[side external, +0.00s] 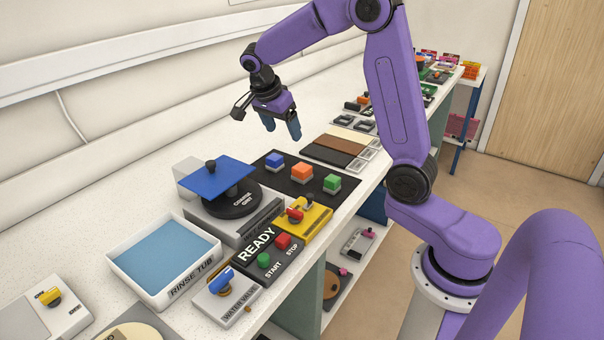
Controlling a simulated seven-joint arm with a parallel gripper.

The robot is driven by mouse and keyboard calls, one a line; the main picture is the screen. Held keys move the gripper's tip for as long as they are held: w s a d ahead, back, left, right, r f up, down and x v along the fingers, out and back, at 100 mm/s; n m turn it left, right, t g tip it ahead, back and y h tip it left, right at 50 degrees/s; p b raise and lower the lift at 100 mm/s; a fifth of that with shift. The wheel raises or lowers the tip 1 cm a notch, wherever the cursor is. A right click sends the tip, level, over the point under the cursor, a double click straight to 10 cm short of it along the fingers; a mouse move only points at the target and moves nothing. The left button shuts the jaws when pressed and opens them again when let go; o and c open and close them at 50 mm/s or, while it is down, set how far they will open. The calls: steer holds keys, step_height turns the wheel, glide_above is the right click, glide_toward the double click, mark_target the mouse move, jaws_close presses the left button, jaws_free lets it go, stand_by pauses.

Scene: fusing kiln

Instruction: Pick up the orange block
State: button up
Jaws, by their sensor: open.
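The orange block (301,171) sits on a small pale base on a black mat (272,160). It stands between a blue block (274,160) at its left and a green block (332,182) at its right, each on a similar base. My gripper (282,132) is open and empty, pointing down. It hangs in the air above the counter, higher in the picture than the blocks and apart from them. The orange block is in full view.
A grinding unit with a dark disc (233,202) and a blue sheet (217,173) stands left of the mat. A yellow switch box (311,218), a READY panel (258,243) and a rinse tub (121,265) are nearer. Flat coloured tiles (341,144) lie beyond the blocks.

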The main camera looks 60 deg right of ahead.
glide_toward(302, 167)
steer(key=x, duration=0.5)
steer(key=shift+w+a+f, duration=0.15)
steer(key=shift+w, duration=0.15)
steer(key=x, duration=0.4)
steer(key=shift+s+d+f, duration=0.15)
steer(key=shift+s+d, duration=0.1)
steer(key=shift+d+f, duration=0.2)
steer(key=shift+f, duration=0.25)
steer(key=c, duration=1.2)
